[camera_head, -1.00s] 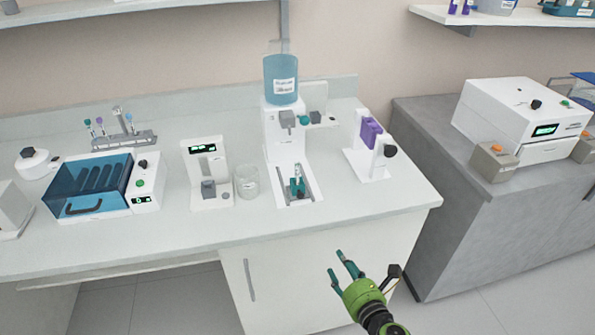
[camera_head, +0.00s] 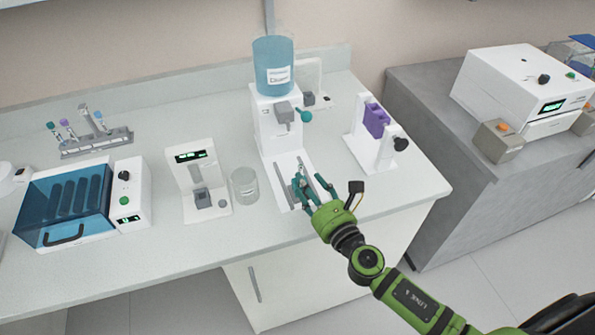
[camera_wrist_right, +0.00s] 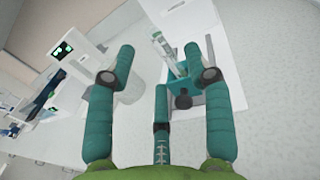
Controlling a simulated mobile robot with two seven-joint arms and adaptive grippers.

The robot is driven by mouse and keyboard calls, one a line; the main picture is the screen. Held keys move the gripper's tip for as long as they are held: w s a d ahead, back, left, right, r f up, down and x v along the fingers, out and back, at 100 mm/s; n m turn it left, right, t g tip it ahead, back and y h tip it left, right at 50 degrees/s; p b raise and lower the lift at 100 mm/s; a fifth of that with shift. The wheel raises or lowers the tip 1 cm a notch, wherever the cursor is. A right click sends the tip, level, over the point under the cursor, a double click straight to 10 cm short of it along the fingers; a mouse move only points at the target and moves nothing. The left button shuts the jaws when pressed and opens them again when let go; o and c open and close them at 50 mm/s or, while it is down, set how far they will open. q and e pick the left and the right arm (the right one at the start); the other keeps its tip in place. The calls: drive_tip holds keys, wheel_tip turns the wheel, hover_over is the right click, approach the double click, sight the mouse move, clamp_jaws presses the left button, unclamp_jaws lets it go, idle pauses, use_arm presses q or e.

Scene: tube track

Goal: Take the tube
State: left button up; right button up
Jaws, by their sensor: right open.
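A small clear tube (camera_wrist_right: 162,47) stands tilted in the picture in a teal holder (camera_wrist_right: 182,82), in the right wrist view. The holder is on the white base of the dispenser (camera_head: 271,130), which carries a blue tank. My right gripper (camera_head: 311,186) is over the front of this base, its teal fingers spread and empty. In the right wrist view the tube and holder lie beyond the open fingers (camera_wrist_right: 159,58), nearer the right finger. In the head view the fingers partly hide the holder, and the tube is hard to make out. My left gripper is not in view.
A glass beaker (camera_head: 244,186) and a small white device (camera_head: 199,186) stand left of the dispenser. A white stand with a purple block (camera_head: 376,121) is close on its right. A rack (camera_head: 97,143) with several capped tubes and a blue-lidded machine (camera_head: 70,205) are farther left.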

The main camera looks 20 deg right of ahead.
drive_tip(key=shift+w+a+r+p, duration=0.1)
drive_tip(key=shift+w+r+p, duration=0.15)
drive_tip(key=shift+w, duration=0.3)
drive_tip(key=shift+w+a+r+p, duration=0.1)
drive_tip(key=shift+w+r+p, duration=0.1)
drive_tip(key=shift+w, duration=0.3)
drive_tip(key=shift+f+x, duration=0.2)
drive_tip(key=shift+x, duration=1.05)
drive_tip(key=shift+w+f, duration=0.1)
drive_tip(key=shift+w, duration=0.15)
drive_tip(key=shift+s, duration=0.1)
drive_tip(key=shift+c, duration=1.2)
drive_tip(key=c, duration=0.5)
drive_tip(key=shift+c, duration=0.8)
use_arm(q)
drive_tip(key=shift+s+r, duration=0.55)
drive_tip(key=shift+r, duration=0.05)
